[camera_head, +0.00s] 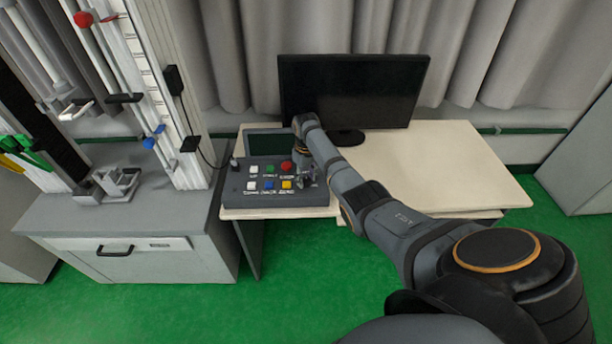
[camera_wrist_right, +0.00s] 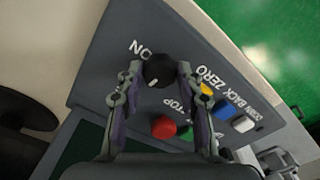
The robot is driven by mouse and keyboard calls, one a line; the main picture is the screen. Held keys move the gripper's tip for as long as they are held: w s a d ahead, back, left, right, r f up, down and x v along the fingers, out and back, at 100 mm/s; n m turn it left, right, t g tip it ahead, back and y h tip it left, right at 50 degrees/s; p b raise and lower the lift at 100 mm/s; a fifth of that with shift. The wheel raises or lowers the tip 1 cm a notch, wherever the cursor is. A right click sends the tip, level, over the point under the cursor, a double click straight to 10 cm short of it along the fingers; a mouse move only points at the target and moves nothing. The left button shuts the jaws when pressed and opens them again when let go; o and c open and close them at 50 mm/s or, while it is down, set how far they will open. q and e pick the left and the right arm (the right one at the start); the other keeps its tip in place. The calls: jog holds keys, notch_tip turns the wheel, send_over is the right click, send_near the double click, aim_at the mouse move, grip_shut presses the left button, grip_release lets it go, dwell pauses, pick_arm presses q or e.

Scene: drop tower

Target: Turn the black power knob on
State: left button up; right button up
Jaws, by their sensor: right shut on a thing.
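The black power knob (camera_wrist_right: 158,69) sits on the grey control panel, beside the white "ON" lettering, in the right wrist view. A pale pointer mark shows on its face. My right gripper (camera_wrist_right: 157,75) has its two fingers on either side of the knob and is shut on it. In the head view my right gripper (camera_head: 308,180) is at the right end of the control panel (camera_head: 240,192), and it and the arm largely hide the knob there. My left gripper is not in view.
The panel also carries a red button (camera_head: 286,166) and several coloured buttons close to the knob. A black monitor (camera_head: 350,90) stands behind on the cream desk (camera_head: 440,165). The drop tower (camera_head: 160,90) and its grey cabinet (camera_head: 120,225) stand at the left. The desk's right side is clear.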

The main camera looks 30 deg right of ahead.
aim_at(306, 180)
jog(key=m+p, duration=0.2)
jog(key=m, duration=0.1)
jog(key=shift+r+m, duration=0.2)
jog(key=shift+m, duration=0.1)
jog(key=m+p, duration=0.1)
jog(key=m, duration=0.2)
jog(key=shift+m+p, duration=0.3)
jog(key=shift+p, duration=0.05)
jog(key=m+p, duration=0.1)
jog(key=m, duration=0.3)
jog(key=shift+f+m, duration=0.1)
jog(key=shift+m, duration=0.2)
jog(key=m, duration=0.4)
jog(key=shift+p, duration=0.35)
jog(key=shift+m, duration=0.3)
jog(key=o, duration=1.2)
jog(key=shift+f, duration=0.1)
notch_tip(306, 180, up, 12)
jog(key=shift+r, duration=0.1)
